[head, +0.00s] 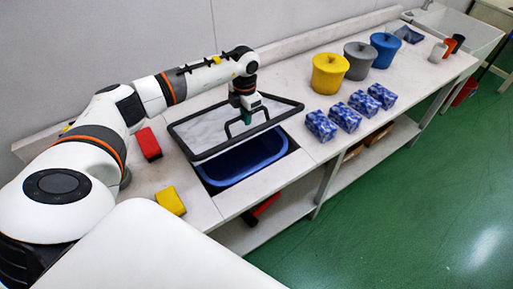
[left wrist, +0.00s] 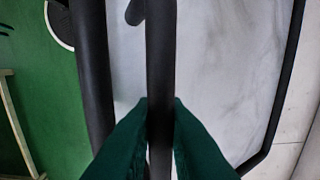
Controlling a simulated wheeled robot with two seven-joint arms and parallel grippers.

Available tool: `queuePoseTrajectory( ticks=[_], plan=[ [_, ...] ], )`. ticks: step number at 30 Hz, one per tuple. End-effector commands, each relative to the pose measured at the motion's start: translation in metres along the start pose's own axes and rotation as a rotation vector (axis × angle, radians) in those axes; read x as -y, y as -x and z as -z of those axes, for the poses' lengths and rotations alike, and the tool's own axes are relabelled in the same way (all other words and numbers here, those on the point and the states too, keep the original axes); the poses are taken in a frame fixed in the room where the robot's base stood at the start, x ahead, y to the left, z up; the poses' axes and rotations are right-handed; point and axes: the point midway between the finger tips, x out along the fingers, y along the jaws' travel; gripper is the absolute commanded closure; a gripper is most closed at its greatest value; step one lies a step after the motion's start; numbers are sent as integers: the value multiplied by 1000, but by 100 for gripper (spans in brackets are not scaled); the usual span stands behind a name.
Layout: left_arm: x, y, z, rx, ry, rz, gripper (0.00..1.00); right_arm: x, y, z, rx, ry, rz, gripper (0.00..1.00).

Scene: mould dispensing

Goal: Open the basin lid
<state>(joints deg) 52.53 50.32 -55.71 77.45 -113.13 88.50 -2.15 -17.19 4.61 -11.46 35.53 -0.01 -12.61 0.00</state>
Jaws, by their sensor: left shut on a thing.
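The basin lid (head: 208,127) is a pale marbled panel with a black frame and a black handle (head: 262,127). It is raised and tilted above the blue basin (head: 240,163), whose near part shows below the lid's near edge. My left gripper (head: 246,116) is above the lid at the handle. In the left wrist view its green fingers (left wrist: 160,125) are shut on the black handle bar (left wrist: 160,60), with the pale lid panel (left wrist: 230,60) behind. My right gripper is not in view.
A red block (head: 148,144) and a yellow block (head: 170,201) lie left. A sink (head: 460,30) is at the far right.

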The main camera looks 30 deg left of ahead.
Motion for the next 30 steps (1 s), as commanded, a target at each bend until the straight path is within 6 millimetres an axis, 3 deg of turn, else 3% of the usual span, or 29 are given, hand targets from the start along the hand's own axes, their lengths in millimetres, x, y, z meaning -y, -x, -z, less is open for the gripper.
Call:
queuePoseTrajectory(
  ticks=[3,14,24,30],
  plan=[
    [8,10,-1,2,6,4,100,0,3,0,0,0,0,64],
    [10,12,-1,3,5,3,100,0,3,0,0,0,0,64],
    [32,38,-1,2,7,5,100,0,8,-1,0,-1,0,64],
    [37,43,-1,3,4,3,100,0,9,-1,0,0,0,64]
  ],
)
